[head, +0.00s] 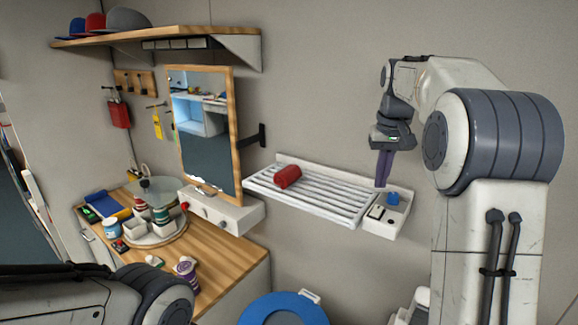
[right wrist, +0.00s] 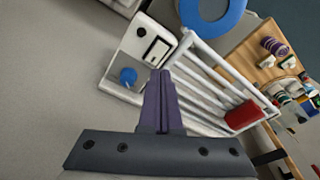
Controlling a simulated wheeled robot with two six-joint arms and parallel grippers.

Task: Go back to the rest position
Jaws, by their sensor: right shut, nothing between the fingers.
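My right gripper (head: 383,168) is shut and empty. It hangs fingers-down above the right end of the white slatted rack (head: 322,203) on the wall. In the right wrist view its purple fingers (right wrist: 160,98) are together, with the rack's end tray (right wrist: 138,45) beyond them. A red rounded object (head: 287,176) lies on the slats, away from the gripper; it also shows in the right wrist view (right wrist: 244,115). Part of my left arm shows at the lower left of the head view, but its gripper is out of view.
The end tray holds a blue item (head: 393,198) and a small white one (head: 376,212). A wooden counter (head: 235,262) with jars and a round turntable stands at left, below a framed mirror (head: 205,130). A blue round lid (head: 283,310) is below. A shelf (head: 160,36) holds caps.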

